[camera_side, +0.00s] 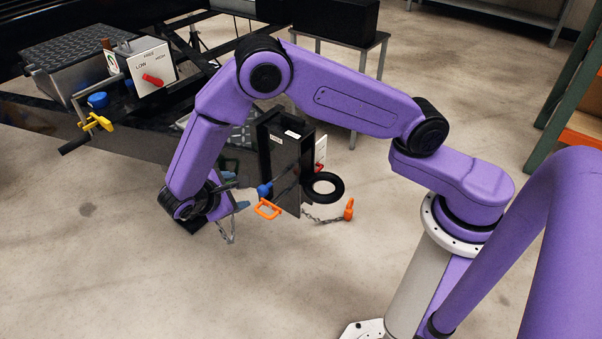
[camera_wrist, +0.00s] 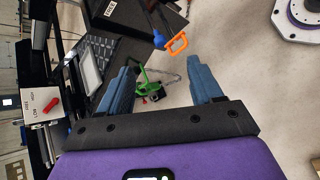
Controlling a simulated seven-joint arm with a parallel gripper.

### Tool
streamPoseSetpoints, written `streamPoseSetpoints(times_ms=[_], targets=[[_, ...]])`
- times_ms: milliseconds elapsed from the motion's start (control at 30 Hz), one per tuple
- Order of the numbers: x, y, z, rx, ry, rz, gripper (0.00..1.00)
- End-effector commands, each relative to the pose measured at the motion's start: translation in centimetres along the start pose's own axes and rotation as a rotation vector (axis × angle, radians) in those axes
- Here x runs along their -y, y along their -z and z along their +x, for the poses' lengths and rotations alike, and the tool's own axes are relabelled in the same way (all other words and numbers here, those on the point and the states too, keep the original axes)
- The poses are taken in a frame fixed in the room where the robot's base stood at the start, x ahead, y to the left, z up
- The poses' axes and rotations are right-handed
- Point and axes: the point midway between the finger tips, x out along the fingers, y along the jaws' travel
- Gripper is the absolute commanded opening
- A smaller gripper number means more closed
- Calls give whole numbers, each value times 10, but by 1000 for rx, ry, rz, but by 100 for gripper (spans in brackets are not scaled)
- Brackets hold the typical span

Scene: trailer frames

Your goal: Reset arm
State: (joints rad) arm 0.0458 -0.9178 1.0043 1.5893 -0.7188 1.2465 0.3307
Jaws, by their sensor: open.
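My purple arm is bent over the floor, with my gripper (camera_side: 238,206) low and left of the black trailer coupler (camera_side: 290,165). In the wrist view my gripper (camera_wrist: 161,66) shows two blue fingers spread wide apart. A green hook-like part (camera_wrist: 150,76) with a chain and a small red tip shows beyond and between the fingers. I see no contact between it and the fingers. A piece of chain (camera_side: 228,232) shows just below my gripper in the side view.
By the coupler are an orange handle (camera_side: 267,209), a black ring (camera_side: 323,187) and a chain with an orange hook (camera_side: 348,210). The front floor is clear.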

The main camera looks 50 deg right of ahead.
Motion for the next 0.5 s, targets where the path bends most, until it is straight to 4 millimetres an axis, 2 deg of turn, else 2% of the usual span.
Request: streamPoseSetpoints(times_ms=[33, 200, 500], targets=[[-3, -14, -10, -27, 29, 5, 65], [0, -59, -35, -113, 125, 1, 65], [20, -147, -65, -279, 289, -11, 65]])
